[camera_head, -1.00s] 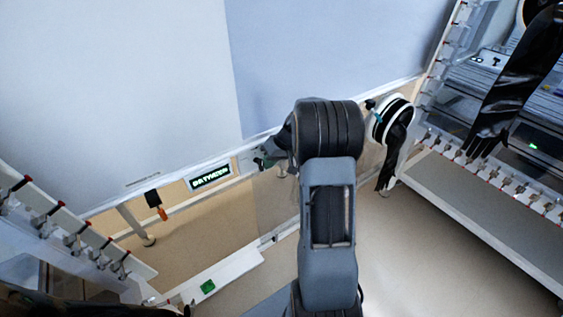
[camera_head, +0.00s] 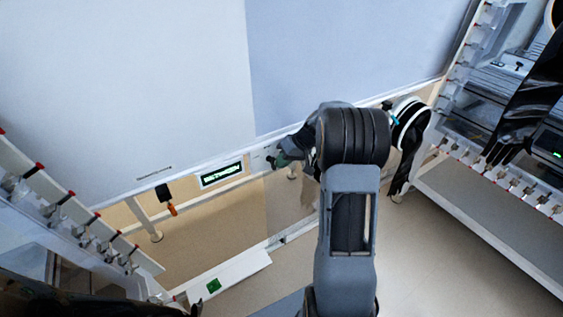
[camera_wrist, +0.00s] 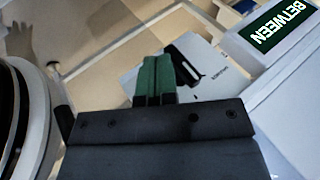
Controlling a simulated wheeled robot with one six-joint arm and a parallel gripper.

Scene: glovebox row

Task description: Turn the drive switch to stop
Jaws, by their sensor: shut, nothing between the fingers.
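The drive switch (camera_wrist: 188,62) is a dark knob with a pale mark on a light panel in the wrist view. A small label is printed beside it. The display (camera_wrist: 279,25) next to it reads "BETWEEN"; it also shows in the head view (camera_head: 221,174). My gripper (camera_wrist: 155,78) has green fingertips pressed together, empty, close against the left side of the knob. I cannot tell whether they touch it. In the head view my gripper (camera_head: 278,160) is at the panel edge right of the display, and the knob is hidden there.
A black item with an orange end (camera_head: 168,198) hangs left of the display. A white round port with a black glove (camera_head: 408,125) is right of my arm. Another black glove (camera_head: 520,115) hangs at the far right. A white low bar with a green square (camera_head: 213,286) lies below.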

